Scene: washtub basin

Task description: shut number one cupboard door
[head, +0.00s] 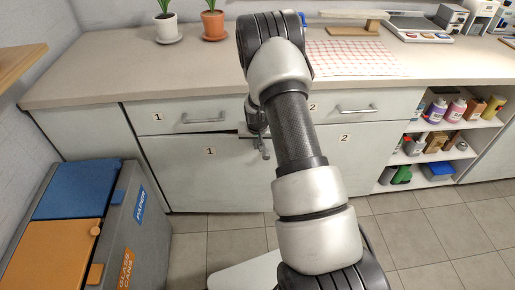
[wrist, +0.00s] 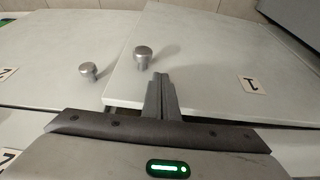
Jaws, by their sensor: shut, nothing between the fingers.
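The number one cupboard door (head: 190,180) is a pale grey panel marked "1", below the number one drawer (head: 195,118). In the wrist view the door (wrist: 215,60) seems to stand slightly proud of its neighbour, with a dark gap along its top edge. Its round metal knob (wrist: 143,54) is just beyond my fingertips. My gripper (wrist: 160,78) is shut and empty, over the door's top edge near the knob; I cannot tell whether it touches. In the head view my gripper (head: 264,150) is partly hidden by my arm.
The number two door (head: 345,160) and its knob (wrist: 88,70) are beside it. Recycling bins (head: 125,225) stand at the left, close to the door's left side. Open shelves (head: 435,155) are at the right. The tiled floor before the door is clear.

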